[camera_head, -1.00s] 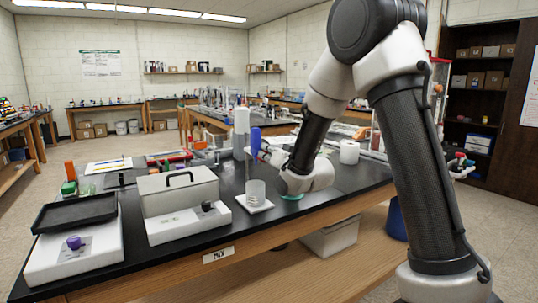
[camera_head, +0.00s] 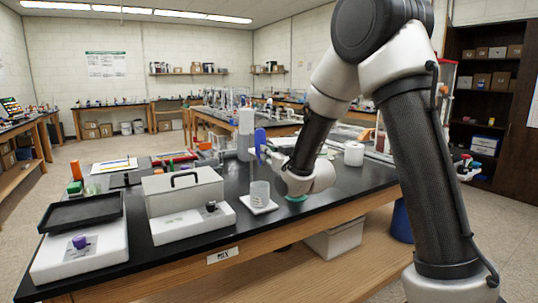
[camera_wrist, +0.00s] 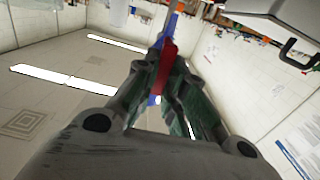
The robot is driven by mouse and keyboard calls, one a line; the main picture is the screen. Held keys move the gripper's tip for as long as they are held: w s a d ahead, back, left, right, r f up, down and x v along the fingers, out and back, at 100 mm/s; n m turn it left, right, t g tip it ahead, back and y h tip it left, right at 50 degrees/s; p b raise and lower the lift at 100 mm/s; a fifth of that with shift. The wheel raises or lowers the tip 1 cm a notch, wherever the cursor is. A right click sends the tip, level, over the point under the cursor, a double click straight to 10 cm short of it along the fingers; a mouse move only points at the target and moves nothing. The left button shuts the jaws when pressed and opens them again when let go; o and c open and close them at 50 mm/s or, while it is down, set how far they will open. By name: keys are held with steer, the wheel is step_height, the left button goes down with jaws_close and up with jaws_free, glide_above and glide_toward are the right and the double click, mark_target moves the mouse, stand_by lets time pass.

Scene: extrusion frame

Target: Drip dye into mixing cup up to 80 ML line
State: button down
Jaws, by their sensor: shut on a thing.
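The clear mixing cup (camera_head: 260,190) stands upright on a small white square pad (camera_head: 259,206) near the front edge of the black bench. Its fill level and marks are too small to read. My gripper (camera_head: 266,152) is shut on a blue bottle (camera_head: 260,138), which looks roughly upright, above and behind the cup in the head view. The bottle is apart from the cup in that view. In the wrist view my gripper (camera_wrist: 165,85) closes around the blue bottle, with a red strip (camera_wrist: 166,65) between the fingers. No falling drop can be made out.
Left of the cup stand a grey-white box device (camera_head: 182,200) and a scale with a black tray (camera_head: 82,211). A white roll (camera_head: 354,154) is at right. A green disc (camera_head: 297,198) lies under my wrist.

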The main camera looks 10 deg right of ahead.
steer(key=c, duration=1.5)
jaws_free()
steer(key=v, duration=0.7)
steer(key=shift+s, duration=0.25)
